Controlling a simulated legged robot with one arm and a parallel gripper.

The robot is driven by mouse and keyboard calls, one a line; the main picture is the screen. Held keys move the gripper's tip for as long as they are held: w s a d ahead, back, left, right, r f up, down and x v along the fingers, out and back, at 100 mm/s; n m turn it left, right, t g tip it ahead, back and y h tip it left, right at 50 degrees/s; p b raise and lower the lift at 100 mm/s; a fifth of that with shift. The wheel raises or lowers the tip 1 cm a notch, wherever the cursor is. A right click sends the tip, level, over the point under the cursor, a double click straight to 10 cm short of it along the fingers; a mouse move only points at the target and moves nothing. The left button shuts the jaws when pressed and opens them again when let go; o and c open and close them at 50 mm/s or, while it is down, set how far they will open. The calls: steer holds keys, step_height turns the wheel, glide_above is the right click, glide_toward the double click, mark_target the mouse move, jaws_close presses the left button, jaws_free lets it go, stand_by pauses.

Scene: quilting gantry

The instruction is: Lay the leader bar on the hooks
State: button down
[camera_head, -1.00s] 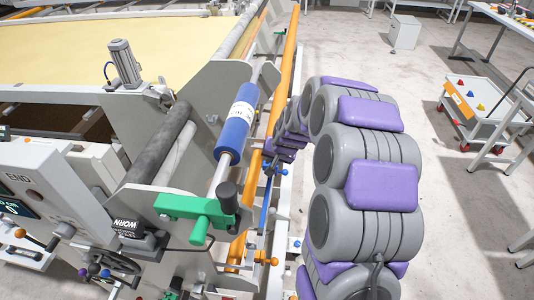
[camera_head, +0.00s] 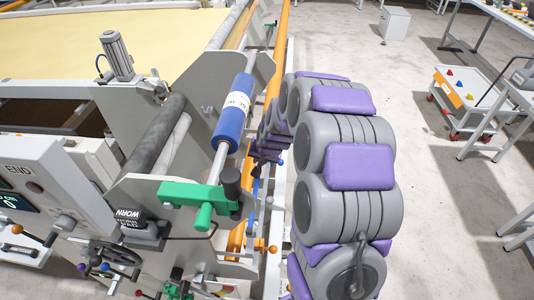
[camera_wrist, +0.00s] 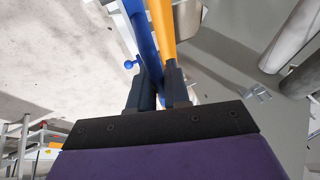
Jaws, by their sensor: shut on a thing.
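My gripper (camera_wrist: 160,88) shows in the wrist view as two dark fingers on a black and purple palm. It looks shut on a slim blue bar (camera_wrist: 141,30), which I take for the leader bar. The bar runs away between the fingers towards the top. A blue ball knob (camera_wrist: 130,64) sits beside it. In the head view a blue bar (camera_head: 262,212) shows low beside the machine, and my arm's purple and grey links hide most of the gripper area. I cannot pick out the hooks with certainty.
A long orange bar (camera_head: 279,50) runs along the machine's side, close by my gripper. A blue roller (camera_head: 229,128), a green bracket (camera_head: 190,194) and a grey end plate crowd the left. A white trolley (camera_head: 462,98) stands on open floor at right.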

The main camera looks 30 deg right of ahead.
steer(key=shift+a+f, duration=0.25)
steer(key=shift+f, duration=0.8)
steer(key=shift+a+f, duration=0.2)
steer(key=shift+f, duration=0.85)
steer(key=shift+d, duration=0.25)
steer(key=c, duration=1.3)
jaws_free()
steer(key=shift+d, duration=0.15)
steer(key=shift+o, duration=1.4)
steer(key=shift+d, duration=0.1)
steer(key=shift+d+r, duration=0.1)
steer(key=shift+d, duration=0.05)
